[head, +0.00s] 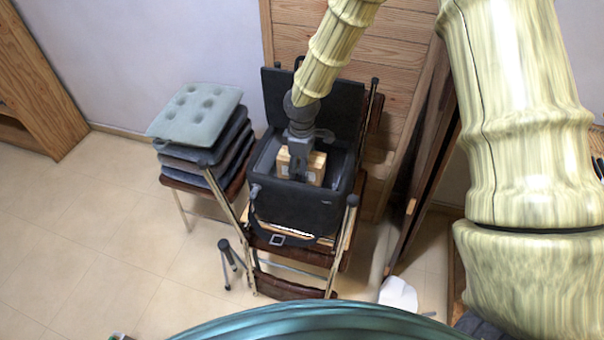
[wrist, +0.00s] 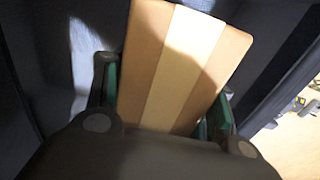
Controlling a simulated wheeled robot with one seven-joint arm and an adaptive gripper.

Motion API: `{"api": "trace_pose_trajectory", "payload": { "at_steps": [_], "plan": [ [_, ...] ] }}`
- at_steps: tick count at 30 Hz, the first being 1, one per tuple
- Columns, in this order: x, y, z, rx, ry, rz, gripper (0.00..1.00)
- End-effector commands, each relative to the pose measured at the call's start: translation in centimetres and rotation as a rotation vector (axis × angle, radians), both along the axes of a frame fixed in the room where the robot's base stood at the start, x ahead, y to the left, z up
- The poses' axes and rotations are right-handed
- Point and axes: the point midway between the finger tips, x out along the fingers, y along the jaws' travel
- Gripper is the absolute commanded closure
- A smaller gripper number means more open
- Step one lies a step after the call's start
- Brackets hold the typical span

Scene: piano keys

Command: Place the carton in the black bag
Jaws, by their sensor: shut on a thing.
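The carton (head: 316,167) is a small tan box in the head view, inside the opening of the black bag. In the wrist view the carton (wrist: 180,60) shows a broad face with tan and cream stripes. The black bag (head: 295,206) is boxy, with its lid (head: 345,105) raised at the back, and sits on a folding chair. Its dark inner walls (wrist: 45,60) surround the carton in the wrist view. My gripper (head: 299,172) points down into the bag and is shut on the carton, with a finger on each side (wrist: 160,100). The carton's underside is hidden.
A stack of cushions (head: 195,115) on a chair stands left of the bag. A wooden panel (head: 405,60) is behind it and a dark leaning board (head: 425,165) is at right. The left floor is clear.

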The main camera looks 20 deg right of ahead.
Motion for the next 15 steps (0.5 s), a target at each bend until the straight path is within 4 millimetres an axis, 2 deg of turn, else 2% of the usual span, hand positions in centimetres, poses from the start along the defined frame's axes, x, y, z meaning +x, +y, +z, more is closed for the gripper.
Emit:
{"api": "trace_pose_trajectory", "payload": {
  "at_steps": [7,15],
  "plan": [
    [0.0,0.0,-3.0,0.0,0.001,0.0,0.76],
    [0.0,0.0,-3.5,0.0,0.0,0.0,0.76]
  ]
}}
